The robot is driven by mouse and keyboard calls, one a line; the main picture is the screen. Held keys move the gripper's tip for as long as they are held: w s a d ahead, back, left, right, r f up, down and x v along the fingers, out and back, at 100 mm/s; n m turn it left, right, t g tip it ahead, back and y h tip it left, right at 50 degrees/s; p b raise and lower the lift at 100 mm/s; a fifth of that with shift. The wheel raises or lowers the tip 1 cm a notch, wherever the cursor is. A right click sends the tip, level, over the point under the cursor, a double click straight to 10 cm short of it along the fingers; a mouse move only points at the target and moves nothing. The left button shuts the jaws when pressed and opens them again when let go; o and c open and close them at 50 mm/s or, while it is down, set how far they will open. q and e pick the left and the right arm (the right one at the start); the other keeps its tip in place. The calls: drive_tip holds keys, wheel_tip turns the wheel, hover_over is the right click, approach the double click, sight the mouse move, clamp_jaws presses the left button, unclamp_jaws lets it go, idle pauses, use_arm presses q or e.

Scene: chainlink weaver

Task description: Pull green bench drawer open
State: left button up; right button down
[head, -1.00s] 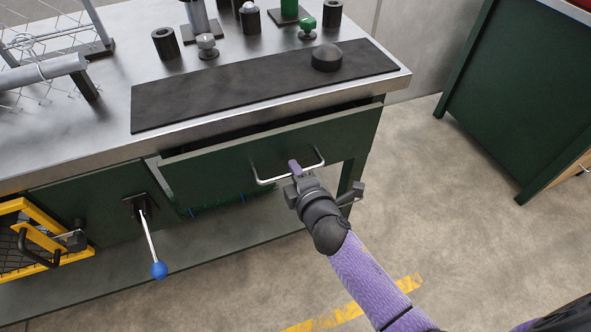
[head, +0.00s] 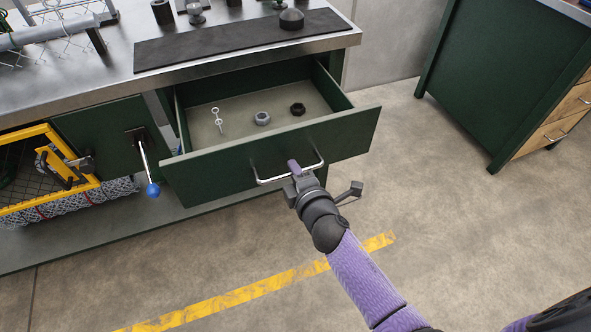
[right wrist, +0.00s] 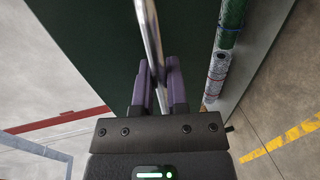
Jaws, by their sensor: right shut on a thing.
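The green bench drawer (head: 215,170) stands well out from under the steel bench top in the head view, its inside showing. A silver bar handle (head: 270,180) runs across its front. My right gripper (head: 295,168) is shut on this handle; in the right wrist view the purple fingers (right wrist: 158,85) lie on either side of the bar (right wrist: 150,35). In the drawer lie a small pale eye-bolt-like piece (head: 217,120), a grey ring-shaped part (head: 262,118) and a black one (head: 298,109). My left gripper is not in view.
A lever with a blue knob (head: 152,190) sticks out left of the drawer, near a yellow-framed guard (head: 85,185). A black mat (head: 220,45) lies on the bench top. Another green cabinet (head: 490,75) stands at right. The floor in front is clear.

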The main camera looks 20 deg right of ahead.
drive_tip(key=shift+s, duration=0.2)
drive_tip(key=c, duration=0.7)
unclamp_jaws()
drive_tip(key=shift+w, duration=0.1)
drive_tip(key=p+v, duration=0.2)
drive_tip(key=v, duration=0.8)
drive_tip(key=shift+p, duration=0.35)
